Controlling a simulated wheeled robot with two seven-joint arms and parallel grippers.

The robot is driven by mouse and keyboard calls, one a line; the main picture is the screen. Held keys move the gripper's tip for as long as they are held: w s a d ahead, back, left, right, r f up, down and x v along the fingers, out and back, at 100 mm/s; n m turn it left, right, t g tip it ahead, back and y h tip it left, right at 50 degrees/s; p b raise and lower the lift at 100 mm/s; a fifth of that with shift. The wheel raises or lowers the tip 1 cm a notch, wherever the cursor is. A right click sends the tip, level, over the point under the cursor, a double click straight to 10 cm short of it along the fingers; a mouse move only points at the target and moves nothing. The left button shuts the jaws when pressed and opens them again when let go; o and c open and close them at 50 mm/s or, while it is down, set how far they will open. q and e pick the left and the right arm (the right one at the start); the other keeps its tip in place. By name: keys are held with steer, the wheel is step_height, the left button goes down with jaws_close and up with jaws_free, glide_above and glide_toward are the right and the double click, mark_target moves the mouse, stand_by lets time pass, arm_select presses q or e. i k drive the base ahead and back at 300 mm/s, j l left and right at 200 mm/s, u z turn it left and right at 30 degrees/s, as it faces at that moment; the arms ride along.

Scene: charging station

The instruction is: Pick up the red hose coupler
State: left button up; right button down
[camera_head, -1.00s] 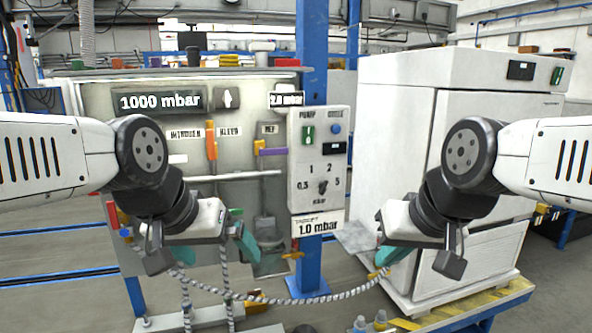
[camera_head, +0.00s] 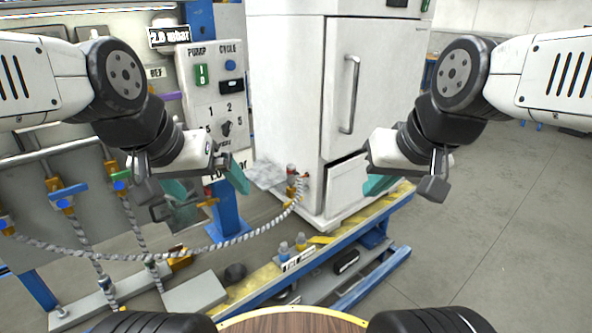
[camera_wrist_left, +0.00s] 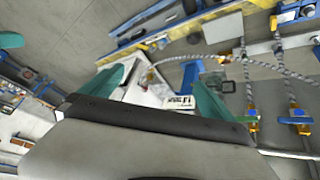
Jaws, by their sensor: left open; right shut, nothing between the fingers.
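In the head view, a small red-topped fitting with brass parts (camera_head: 291,175) stands in front of the white cabinet, at the right end of the grey braided hose. It looks like the red hose coupler, but it is too small to be sure. My left gripper (camera_head: 209,184) is open and empty, to the left of the fitting. In the left wrist view, its two teal fingers are spread (camera_wrist_left: 160,92). My right gripper (camera_head: 378,185) is shut and empty, to the right of the fitting, in front of the cabinet. Neither gripper touches the fitting.
The braided hose (camera_head: 190,258) sags across the left half. The control panel (camera_head: 213,95) stands behind my left gripper and the white cabinet (camera_head: 285,90) behind the fitting. Blue-topped fittings (camera_head: 283,251) stand on the blue and yellow base frame. Open grey floor (camera_head: 480,220) lies at right.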

mark_target(290, 169)
steer(key=u, duration=1.55)
steer(key=z, duration=1.55)
steer(key=i+l+u, duration=0.15)
steer(key=l, duration=0.25)
steer(key=i+l+u, duration=0.15)
steer(key=i+l, duration=0.2)
steer(key=i+l+u, duration=0.15)
steer(key=u, duration=1.4)
steer(key=i+l, duration=0.15)
steer(key=l, duration=0.25)
